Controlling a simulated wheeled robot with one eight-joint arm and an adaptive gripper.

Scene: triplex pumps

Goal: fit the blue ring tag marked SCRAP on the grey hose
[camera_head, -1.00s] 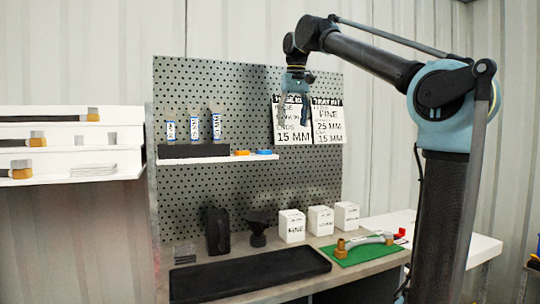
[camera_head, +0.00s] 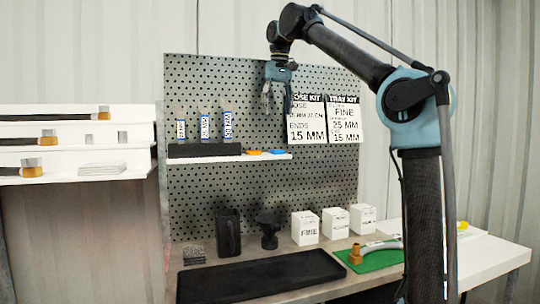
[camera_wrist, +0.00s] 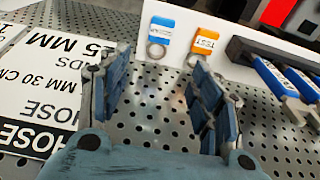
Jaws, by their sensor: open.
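The blue tag (camera_wrist: 161,30) with a grey ring lies on the white shelf in the wrist view; its lettering is too small to read. In the head view the blue tag (camera_head: 275,152) is at the shelf's right end. My gripper (camera_head: 276,103) is open and empty, above the shelf and in front of the pegboard. In the wrist view the blue tag and its ring show beyond the gap between my fingers (camera_wrist: 162,68), apart from them. The grey hose (camera_head: 378,246) with a brass end (camera_head: 356,255) lies on a green mat (camera_head: 374,263), partly hidden behind my arm.
An orange tag (camera_wrist: 205,41) lies close beside the blue one. A black rack (camera_head: 204,149) with several blue-labelled tubes stands farther left on the shelf. Cards (camera_head: 307,119) hang on the pegboard. White boxes (camera_head: 305,228) and a black tray (camera_head: 262,274) stand on the bench below.

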